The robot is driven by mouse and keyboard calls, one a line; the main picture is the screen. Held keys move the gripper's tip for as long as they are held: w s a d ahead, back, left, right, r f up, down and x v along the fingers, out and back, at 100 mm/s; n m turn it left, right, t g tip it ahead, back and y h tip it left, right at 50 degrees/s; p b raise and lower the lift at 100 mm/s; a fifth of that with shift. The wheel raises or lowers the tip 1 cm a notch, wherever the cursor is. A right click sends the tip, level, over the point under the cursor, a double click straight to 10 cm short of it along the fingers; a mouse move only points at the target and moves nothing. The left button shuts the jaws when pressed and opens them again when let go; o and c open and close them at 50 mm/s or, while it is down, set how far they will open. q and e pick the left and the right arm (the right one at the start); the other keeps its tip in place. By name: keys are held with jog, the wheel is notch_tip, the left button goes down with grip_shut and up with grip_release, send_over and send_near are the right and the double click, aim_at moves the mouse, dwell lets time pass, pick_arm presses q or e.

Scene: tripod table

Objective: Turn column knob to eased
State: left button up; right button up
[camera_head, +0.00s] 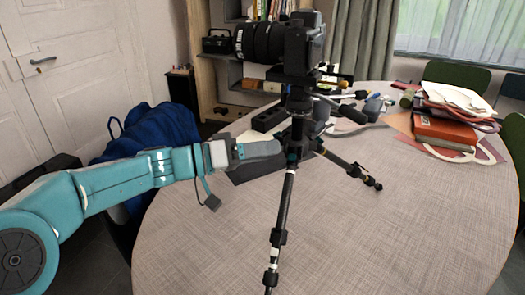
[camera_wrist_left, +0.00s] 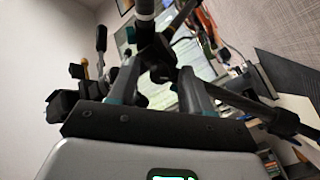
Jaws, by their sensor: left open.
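A black tripod (camera_head: 285,205) stands on the round table, with a camera (camera_head: 300,45) mounted on top. My left gripper (camera_head: 277,149) reaches in from the left, with its fingertips close to the tripod's centre column. In the left wrist view, the two fingers of my left gripper (camera_wrist_left: 158,75) are apart. A dark part of the tripod (camera_wrist_left: 156,52) shows between or just beyond them; I cannot tell whether they touch it. The column knob is too small and dark to make out for certain, so its setting cannot be read. My right gripper is out of view.
The round table (camera_head: 400,225) has free room at the front and right. Red and white folders (camera_head: 445,128) lie at the back right. A dark box (camera_head: 270,119) sits behind my gripper. Tripod legs spread across the table. A blue cloth (camera_head: 150,133) hangs at the left.

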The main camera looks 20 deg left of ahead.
pick_arm(q)
grip_shut()
jog(key=shift+n, duration=0.4)
jog(key=n+p, duration=0.5)
jog(key=n, duration=1.2)
jog(key=shift+r+p, duration=0.1)
jog(key=shift+p, duration=0.2)
